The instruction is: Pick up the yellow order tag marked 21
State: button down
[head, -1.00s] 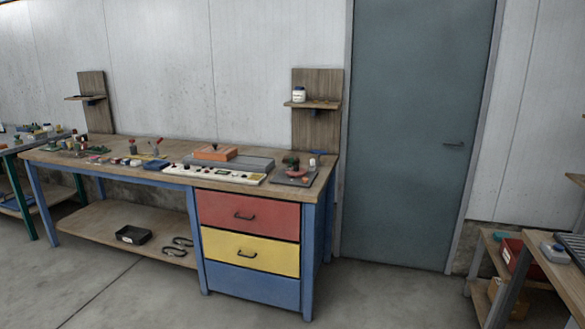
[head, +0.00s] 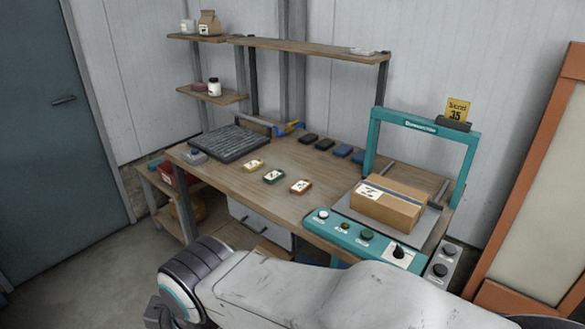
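A small yellow tag-like piece (head: 254,165) lies flat on the wooden workbench. A green one (head: 273,176) and a red one (head: 301,187) lie in a slanting row to its right. Each has a pale label, but the marks are too small to read. A separate yellow sign (head: 457,109) stands on top of the teal frame and appears to read 35. My gripper is out of view; only part of my own arm crosses the bottom of the picture.
A cardboard box (head: 389,203) sits on the teal machine's platform, with a control panel (head: 365,240) in front. A dark ribbed mat (head: 235,144) lies at the bench's left. Several dark and blue pads line the back. Bare wood surrounds the small tags.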

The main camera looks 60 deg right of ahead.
aim_at(255, 163)
jog(key=i+l+z, duration=0.1)
jog(key=z, duration=0.3)
jog(key=i+z, duration=0.1)
jog(key=z, duration=0.35)
jog(key=i+z, duration=0.1)
jog(key=z, duration=0.3)
jog(key=i+z, duration=0.15)
jog(key=z, duration=0.25)
